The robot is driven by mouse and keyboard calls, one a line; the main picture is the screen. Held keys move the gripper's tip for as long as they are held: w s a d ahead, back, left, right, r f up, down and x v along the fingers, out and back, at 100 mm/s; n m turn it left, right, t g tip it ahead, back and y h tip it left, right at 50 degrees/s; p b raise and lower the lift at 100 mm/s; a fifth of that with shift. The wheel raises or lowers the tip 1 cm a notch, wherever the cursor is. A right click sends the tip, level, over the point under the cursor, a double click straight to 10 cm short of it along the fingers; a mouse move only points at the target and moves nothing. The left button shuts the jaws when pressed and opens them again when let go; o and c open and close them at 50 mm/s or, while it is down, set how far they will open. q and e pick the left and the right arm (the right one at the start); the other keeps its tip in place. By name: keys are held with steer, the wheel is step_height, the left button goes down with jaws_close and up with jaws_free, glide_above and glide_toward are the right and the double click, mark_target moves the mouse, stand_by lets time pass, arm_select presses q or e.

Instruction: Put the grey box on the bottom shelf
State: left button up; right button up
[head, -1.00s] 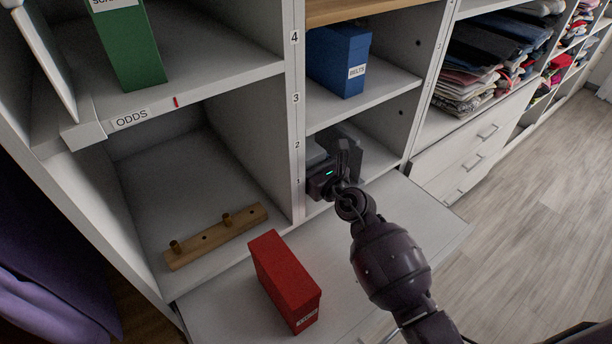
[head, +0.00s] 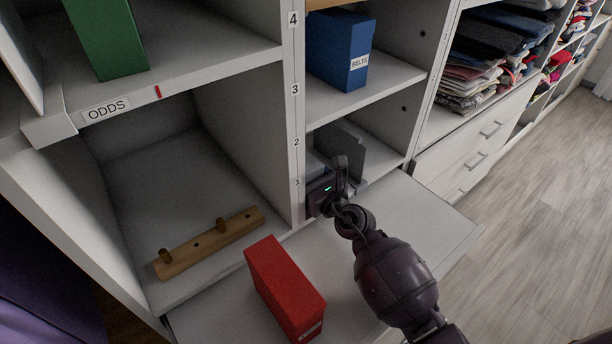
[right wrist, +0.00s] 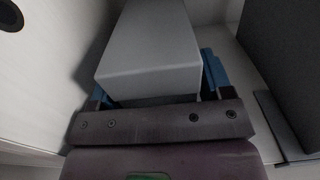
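A light grey box (right wrist: 150,55) lies inside the lowest cubby of the middle column. In the right wrist view its near end sits between the two blue-padded fingers of my right gripper (right wrist: 160,92). The fingers are spread to about the box's width, and the box partly hides them. I cannot tell whether they press on it. In the head view my right gripper (head: 328,192) is at this cubby's mouth, and only a little of the light grey box (head: 314,162) shows beside the divider. The bottom shelf's open part (head: 235,305) shows in front. My left gripper is not in view.
A dark grey box (head: 342,148) stands right of the light one. A blue box (head: 340,50) and a green box (head: 105,40) stand on higher shelves.

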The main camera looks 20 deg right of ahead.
steer(key=shift+r, duration=0.1)
steer(key=shift+r, duration=0.3)
steer(key=shift+s+d+f, duration=0.15)
steer(key=shift+s, duration=0.2)
steer(key=p+v, duration=0.1)
steer(key=v, duration=1)
steer(key=shift+s, duration=0.2)
